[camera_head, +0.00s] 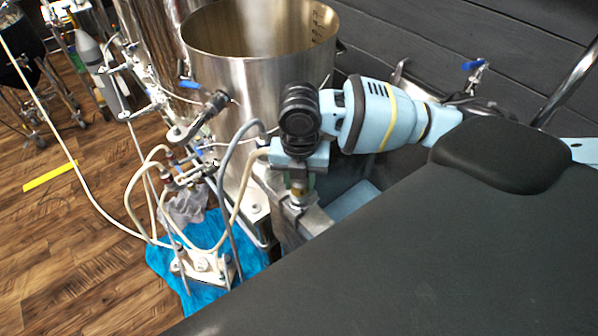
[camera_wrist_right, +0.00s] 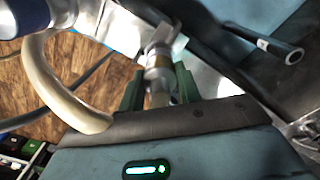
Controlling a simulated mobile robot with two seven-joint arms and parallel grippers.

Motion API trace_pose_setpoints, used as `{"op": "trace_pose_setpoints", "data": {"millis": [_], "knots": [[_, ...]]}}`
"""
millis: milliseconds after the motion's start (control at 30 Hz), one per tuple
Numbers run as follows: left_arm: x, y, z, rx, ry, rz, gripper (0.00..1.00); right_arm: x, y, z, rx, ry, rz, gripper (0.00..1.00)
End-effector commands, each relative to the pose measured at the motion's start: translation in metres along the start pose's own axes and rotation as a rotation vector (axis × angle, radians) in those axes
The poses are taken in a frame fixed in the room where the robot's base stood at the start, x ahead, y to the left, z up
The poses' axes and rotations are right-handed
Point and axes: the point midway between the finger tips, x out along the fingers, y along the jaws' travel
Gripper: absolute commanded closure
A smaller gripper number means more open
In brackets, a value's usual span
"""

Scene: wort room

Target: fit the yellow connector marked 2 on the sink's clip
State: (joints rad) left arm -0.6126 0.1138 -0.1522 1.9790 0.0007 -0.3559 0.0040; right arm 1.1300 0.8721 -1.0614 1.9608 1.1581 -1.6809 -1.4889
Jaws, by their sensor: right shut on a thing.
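My right gripper (camera_head: 298,182) points down beside the big steel kettle. It is shut on a metal connector with a yellowish band (camera_wrist_right: 158,76), seen between the green fingers (camera_wrist_right: 158,92) in the wrist view. In the head view the connector (camera_head: 297,191) shows as a small brass-coloured piece below the gripper, just above a steel edge. I cannot read a 2 on it. A bent steel fitting (camera_wrist_right: 160,42) lies at the connector's far end; whether this is the sink's clip, and whether they touch, I cannot tell. My left gripper is not in view.
The open steel kettle (camera_head: 255,75) stands behind the gripper. Cream and grey hoses (camera_head: 135,190) loop close on its left, above a blue cloth (camera_head: 205,250). A thick cream hose (camera_wrist_right: 50,85) passes near the fingers. The wooden floor at left is mostly clear, with a yellow strip (camera_head: 50,175).

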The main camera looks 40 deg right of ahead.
Motion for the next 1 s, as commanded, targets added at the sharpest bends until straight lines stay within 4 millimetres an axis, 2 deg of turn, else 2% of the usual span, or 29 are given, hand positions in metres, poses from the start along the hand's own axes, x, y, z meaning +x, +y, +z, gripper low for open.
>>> {"op": "trace_pose_setpoints", "data": {"millis": [533,567,700,733,1000], "knots": [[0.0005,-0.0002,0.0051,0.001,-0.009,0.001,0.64,0.0097,0.0,-0.0002,0.0,0.001,0.0,0.93],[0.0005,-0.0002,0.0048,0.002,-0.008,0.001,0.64,0.0091,0.0,-0.0001,0.0,0.0,0.0,0.63],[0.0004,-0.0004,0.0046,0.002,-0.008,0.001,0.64,0.0088,0.0001,-0.0001,0.0,0.0,0.0,0.44],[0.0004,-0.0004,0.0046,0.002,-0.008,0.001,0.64,0.0088,0.0001,-0.0001,0.0,0.0,0.0,0.41],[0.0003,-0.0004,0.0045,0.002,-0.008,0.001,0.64,0.0083,0.0,-0.0001,0.0,0.0,0.0,0.41]]}}
